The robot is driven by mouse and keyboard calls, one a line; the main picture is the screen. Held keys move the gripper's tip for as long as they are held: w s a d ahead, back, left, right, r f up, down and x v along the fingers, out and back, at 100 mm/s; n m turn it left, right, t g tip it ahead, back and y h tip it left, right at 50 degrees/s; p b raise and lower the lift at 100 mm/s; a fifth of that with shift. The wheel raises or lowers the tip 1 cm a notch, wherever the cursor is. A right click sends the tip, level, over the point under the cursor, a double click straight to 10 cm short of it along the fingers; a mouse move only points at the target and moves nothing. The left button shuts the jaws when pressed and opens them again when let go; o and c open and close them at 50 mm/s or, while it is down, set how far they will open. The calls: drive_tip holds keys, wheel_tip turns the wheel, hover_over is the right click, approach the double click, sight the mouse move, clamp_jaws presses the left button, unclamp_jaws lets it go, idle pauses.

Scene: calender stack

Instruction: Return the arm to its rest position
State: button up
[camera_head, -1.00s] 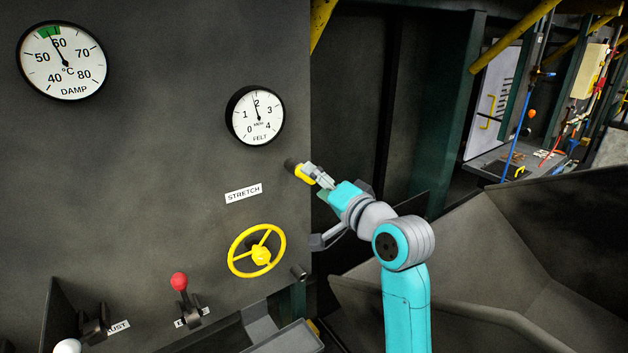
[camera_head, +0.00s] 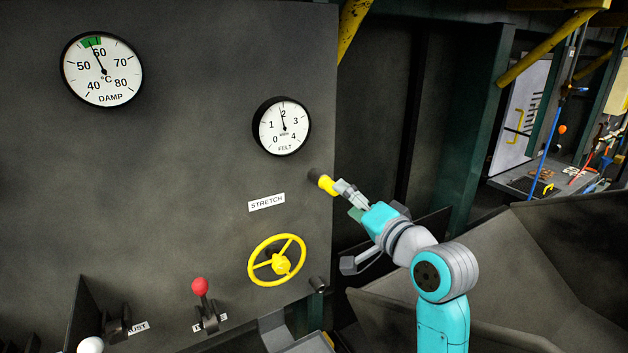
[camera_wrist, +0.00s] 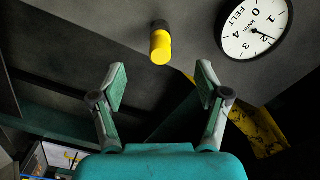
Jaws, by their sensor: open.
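My gripper (camera_head: 346,190) is at the right edge of the grey panel, just right of a yellow-tipped dark knob (camera_head: 326,184) above the STRETCH label (camera_head: 266,202). In the wrist view, the two fingers of my gripper (camera_wrist: 162,82) are spread with nothing between them. The yellow knob (camera_wrist: 160,47) lies beyond the fingertips, apart from them. My arm is stretched forward and up from the lower right in the head view.
The panel carries a DAMP gauge (camera_head: 102,70), a FELT gauge (camera_head: 282,126), a yellow handwheel (camera_head: 277,260) and a red-knobbed lever (camera_head: 200,288). A dark angled metal surface (camera_head: 545,255) lies right of my arm. Yellow beams (camera_head: 548,52) cross above right.

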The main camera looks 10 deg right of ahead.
drive_tip(key=s+f+h, duration=0.2)
drive_tip(key=s+f, duration=0.4)
drive_tip(key=f, duration=0.4)
drive_tip(key=s+f+n+h, duration=0.1)
drive_tip(key=s+f, duration=0.6)
drive_tip(key=f, duration=0.2)
drive_tip(key=s+f+h, duration=0.2)
drive_tip(key=s+f, duration=0.4)
drive_tip(key=f, duration=0.4)
drive_tip(key=s+f+n+g, duration=0.1)
drive_tip(key=s+f, duration=0.2)
drive_tip(key=s, duration=0.5)
drive_tip(key=s+f+n+g, duration=0.1)
drive_tip(key=s+f+n, duration=0.1)
drive_tip(key=s, duration=0.6)
drive_tip(key=s+r+n, duration=0.2)
drive_tip(key=s+n, duration=0.2)
drive_tip(key=s, duration=1.2)
drive_tip(key=shift+s+a+r+h, duration=0.3)
drive_tip(key=shift+a, duration=0.05)
